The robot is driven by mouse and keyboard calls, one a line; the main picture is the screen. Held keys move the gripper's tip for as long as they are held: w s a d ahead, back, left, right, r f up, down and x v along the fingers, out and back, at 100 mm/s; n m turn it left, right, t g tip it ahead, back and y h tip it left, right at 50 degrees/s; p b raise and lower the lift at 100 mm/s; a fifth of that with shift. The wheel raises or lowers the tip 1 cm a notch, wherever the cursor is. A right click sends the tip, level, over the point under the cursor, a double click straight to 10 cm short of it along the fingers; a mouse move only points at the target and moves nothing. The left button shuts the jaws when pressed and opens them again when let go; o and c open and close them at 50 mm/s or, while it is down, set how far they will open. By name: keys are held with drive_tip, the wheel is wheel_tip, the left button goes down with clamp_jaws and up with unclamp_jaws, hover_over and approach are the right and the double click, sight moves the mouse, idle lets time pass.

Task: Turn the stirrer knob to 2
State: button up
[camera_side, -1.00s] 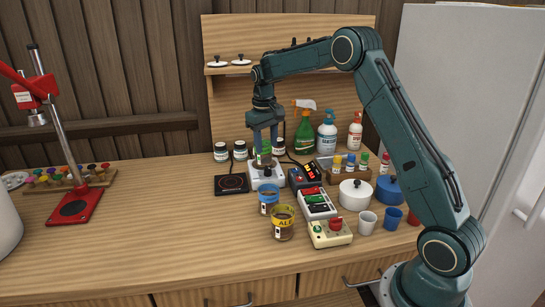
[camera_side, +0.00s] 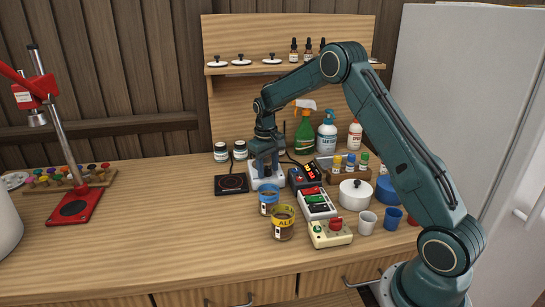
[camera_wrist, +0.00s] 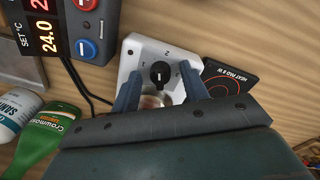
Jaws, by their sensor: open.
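The white stirrer (camera_side: 256,184) stands on the bench by the backboard. In the wrist view its white top (camera_wrist: 137,54) carries a black stirrer knob (camera_wrist: 160,72) with a pale pointer line and small marks around it. I cannot tell surely which mark the pointer is at. A round, clear-looking thing (camera_wrist: 154,99) is partly hidden behind the knob. My gripper (camera_wrist: 160,76) is open, pointing down, with one finger on each side of the knob and visible gaps to it. In the side view my gripper (camera_side: 266,171) is low over the stirrer and hides the knob.
A black heating pad (camera_side: 231,183) lies left of the stirrer, and a display controller (camera_side: 304,178) stands right. Two jars (camera_side: 269,202) (camera_side: 283,226) and a switch strip (camera_side: 318,204) are in front. Bottles stand behind. The bench's left middle is clear.

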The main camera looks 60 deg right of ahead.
clamp_jaws()
drive_tip(key=shift+m, duration=0.3)
drive_tip(key=shift+m, duration=1.9)
unclamp_jaws()
drive_tip(key=shift+r, duration=0.15)
